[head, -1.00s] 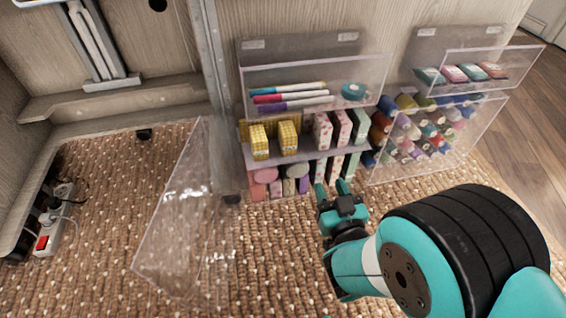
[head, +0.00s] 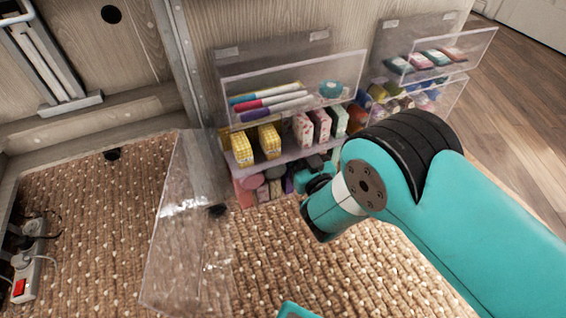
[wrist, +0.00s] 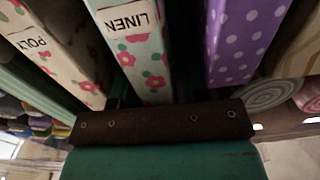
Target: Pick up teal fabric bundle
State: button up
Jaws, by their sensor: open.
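In the wrist view a pale teal fabric bundle (wrist: 140,62) with red flowers and a LINEN label stands directly in front of my gripper (wrist: 152,98). My gripper's dark fingers show only in part at its lower end; I cannot tell whether they touch it. A cream floral bundle (wrist: 55,45) labelled POLY is to its left, and a purple dotted bundle (wrist: 238,40) to its right. In the head view my gripper (head: 316,166) is open at the lower shelf's right part. My arm hides much of that shelf there.
The upper shelf holds yellow packs (head: 242,149) and floral packs (head: 303,131). A clear panel (head: 185,225) stands out at left. A power strip (head: 28,262) lies on the woven carpet (head: 90,240).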

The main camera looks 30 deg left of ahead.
jog(key=c, duration=0.7)
jog(key=shift+r, duration=0.25)
